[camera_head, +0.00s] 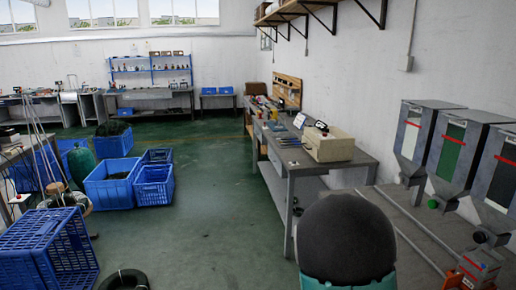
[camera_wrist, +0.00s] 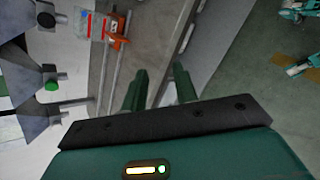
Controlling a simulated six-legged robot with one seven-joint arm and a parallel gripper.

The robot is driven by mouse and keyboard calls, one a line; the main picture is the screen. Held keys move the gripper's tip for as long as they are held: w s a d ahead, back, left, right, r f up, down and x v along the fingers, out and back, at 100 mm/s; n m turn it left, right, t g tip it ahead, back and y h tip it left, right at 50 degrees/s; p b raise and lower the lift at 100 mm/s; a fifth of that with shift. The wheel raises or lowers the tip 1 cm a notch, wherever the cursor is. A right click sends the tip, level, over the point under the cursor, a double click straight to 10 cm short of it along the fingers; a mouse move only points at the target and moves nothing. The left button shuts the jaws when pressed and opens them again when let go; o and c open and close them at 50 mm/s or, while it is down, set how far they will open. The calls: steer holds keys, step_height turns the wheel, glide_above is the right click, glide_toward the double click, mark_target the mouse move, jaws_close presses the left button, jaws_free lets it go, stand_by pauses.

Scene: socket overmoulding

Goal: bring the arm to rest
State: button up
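My gripper (camera_wrist: 160,80) shows in the wrist view with its two green fingers apart and nothing visible between them. Beyond the fingers lie the grey edge of a bench or rack and the pale floor. In the head view, a dark rounded part with a teal base, probably of my own arm, fills the lower right centre. My gripper's fingers are not visible there.
Grey hoppers (camera_head: 427,140) stand at the right, above an orange-red device (camera_head: 474,270). A workbench (camera_head: 285,165) bearing a beige box (camera_head: 327,146) runs along the right wall. Blue crates (camera_head: 110,184) stand at the left. The green floor (camera_head: 205,225) between is clear.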

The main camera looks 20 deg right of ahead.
steer(key=s+a+r+m+t+y, duration=0.1)
steer(key=a+r, duration=0.4)
steer(key=a, duration=0.7)
steer(key=s+a+r+m+t+y, duration=0.1)
steer(key=s+a+r+t+y, duration=0.3)
steer(key=a, duration=0.8)
steer(key=s+a+r+m+t+y, duration=0.2)
steer(key=a+r+t+y, duration=0.2)
steer(key=a+r, duration=0.3)
steer(key=a, duration=0.5)
steer(key=shift+s+r+y, duration=0.15)
steer(key=shift+s+y, duration=0.2)
steer(key=shift+y, duration=0.05)
steer(key=shift+d, duration=0.1)
